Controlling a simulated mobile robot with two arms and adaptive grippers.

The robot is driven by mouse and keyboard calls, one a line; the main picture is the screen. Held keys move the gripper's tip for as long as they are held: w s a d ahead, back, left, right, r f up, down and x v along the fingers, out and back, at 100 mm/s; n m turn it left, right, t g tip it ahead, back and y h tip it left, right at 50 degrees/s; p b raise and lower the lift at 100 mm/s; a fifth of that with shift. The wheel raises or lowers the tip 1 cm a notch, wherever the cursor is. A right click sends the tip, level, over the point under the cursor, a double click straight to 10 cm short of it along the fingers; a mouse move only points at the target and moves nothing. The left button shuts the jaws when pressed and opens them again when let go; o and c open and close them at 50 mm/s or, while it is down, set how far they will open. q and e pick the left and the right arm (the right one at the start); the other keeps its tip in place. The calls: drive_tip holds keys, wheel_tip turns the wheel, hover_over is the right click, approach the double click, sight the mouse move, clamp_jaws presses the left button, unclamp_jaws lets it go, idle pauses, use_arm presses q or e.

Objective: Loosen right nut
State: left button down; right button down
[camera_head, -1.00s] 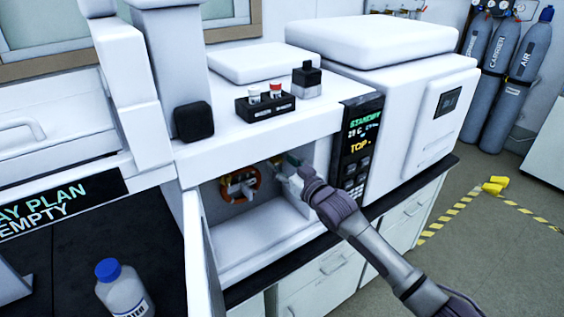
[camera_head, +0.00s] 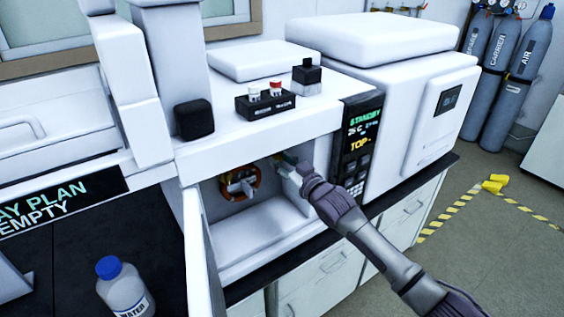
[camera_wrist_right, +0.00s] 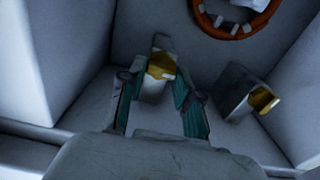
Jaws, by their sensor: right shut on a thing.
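My right gripper (camera_head: 284,165) reaches into the open oven bay (camera_head: 262,232) of the white instrument, at its upper right. In the right wrist view, its teal-padded fingers (camera_wrist_right: 160,92) stand on either side of a brass-coloured nut (camera_wrist_right: 160,66) under a grey fitting, which I take as the right nut. The gripper is shut on it; the contact itself is hard to see. A second grey fitting with a brass-coloured nut (camera_wrist_right: 263,100) is to the right of the fingers in that view. In the head view the nut is hidden by the gripper. My left gripper is not in view.
An orange coil (camera_head: 240,184) on a white holder is at the back of the bay. A black control panel (camera_head: 358,150) is right of the opening. A black vial rack (camera_head: 266,104) stands on top. A blue-capped bottle (camera_head: 125,290) stands at lower left.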

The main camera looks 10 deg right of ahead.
drive_tip(key=n, duration=1.7)
drive_tip(key=shift+s+a+f, duration=0.1)
drive_tip(key=shift+a+f, duration=0.1)
drive_tip(key=shift+f, duration=0.1)
drive_tip(key=shift+n, duration=0.5)
drive_tip(key=c, duration=0.8)
unclamp_jaws()
